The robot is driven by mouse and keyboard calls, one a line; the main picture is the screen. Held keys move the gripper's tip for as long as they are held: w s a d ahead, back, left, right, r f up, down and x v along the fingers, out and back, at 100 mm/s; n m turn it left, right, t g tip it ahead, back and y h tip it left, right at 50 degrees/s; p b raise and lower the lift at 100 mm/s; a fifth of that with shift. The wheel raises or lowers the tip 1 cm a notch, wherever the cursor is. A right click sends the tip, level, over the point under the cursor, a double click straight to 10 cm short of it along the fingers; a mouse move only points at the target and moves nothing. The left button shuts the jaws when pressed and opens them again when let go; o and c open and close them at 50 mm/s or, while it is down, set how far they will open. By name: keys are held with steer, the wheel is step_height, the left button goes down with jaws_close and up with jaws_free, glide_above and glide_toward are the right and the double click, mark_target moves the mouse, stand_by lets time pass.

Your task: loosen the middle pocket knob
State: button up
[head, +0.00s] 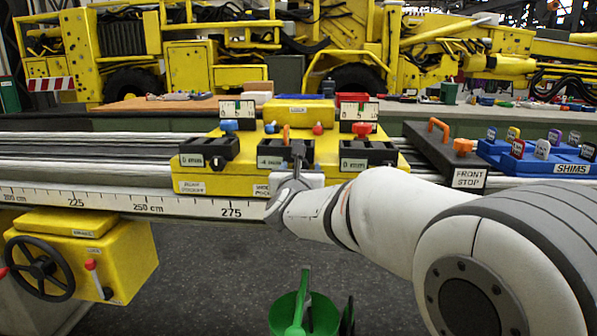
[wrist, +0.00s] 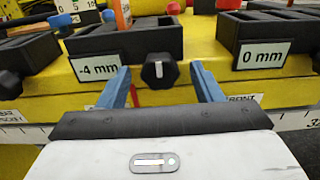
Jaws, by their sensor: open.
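The middle pocket knob (wrist: 159,70) is a black knob with a white mark, on the yellow front just below the middle pocket (wrist: 128,40). The pocket's label reads -4 mm. In the wrist view my gripper (wrist: 160,78) is open, with one blue finger on each side of the knob. I cannot tell whether the fingers touch it. In the head view my gripper (head: 298,160) is in front of the middle pocket (head: 270,148) and hides the knob. An orange piece (wrist: 122,15) stands up in the middle pocket.
Another black knob (wrist: 10,84) lies to the left, and the 0 mm pocket (wrist: 268,30) is on the right. In the head view a front stop block (head: 445,152) and a blue shims tray (head: 545,155) stand right. A green bucket (head: 318,315) is below.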

steer(key=shift+w, duration=0.3)
steer(key=c, duration=0.9)
steer(key=shift+a, duration=0.25)
steer(key=shift+c, duration=0.4)
steer(key=shift+d, duration=0.25)
